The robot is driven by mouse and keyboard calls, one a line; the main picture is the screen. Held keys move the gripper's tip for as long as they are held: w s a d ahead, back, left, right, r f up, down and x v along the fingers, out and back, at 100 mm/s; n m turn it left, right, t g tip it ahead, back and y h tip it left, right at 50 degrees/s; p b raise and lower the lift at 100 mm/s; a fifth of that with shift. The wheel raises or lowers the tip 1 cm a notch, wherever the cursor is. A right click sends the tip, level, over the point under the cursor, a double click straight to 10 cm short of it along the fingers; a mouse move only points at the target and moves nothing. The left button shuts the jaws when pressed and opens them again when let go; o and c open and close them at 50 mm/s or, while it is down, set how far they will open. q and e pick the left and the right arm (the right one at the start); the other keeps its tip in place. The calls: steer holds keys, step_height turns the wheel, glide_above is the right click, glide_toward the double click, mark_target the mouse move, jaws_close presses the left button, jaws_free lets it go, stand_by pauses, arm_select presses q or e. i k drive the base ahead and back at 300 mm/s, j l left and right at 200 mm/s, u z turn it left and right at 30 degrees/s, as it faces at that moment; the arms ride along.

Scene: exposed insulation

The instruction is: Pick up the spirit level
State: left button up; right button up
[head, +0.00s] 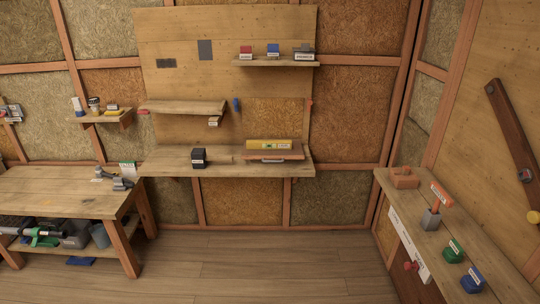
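A yellow bar-shaped object with pale and greenish markings, which looks like the spirit level (270,145), lies lengthwise on the lower back-wall shelf (225,168), right of centre. It rests on or just behind a flat brown-orange piece with a grey underside (273,156). The yellow bar's long front side faces me and nothing covers it. Neither of my grippers shows in the head view.
A black box (199,158) stands left on the same shelf. A higher shelf (276,63) holds small boxes. A workbench (62,193) with tools stands at left. Another bench (462,238) with blocks runs along the right. The wooden floor (262,269) between them is clear.

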mark_target(251, 144)
steer(key=i+z, duration=0.1)
steer(key=i, duration=0.4)
steer(key=i+j, duration=0.15)
steer(key=i, duration=0.3)
steer(key=i+j+z, duration=0.15)
steer(key=i, duration=0.35)
steer(key=i+j+z, duration=0.1)
steer(key=i, duration=0.35)
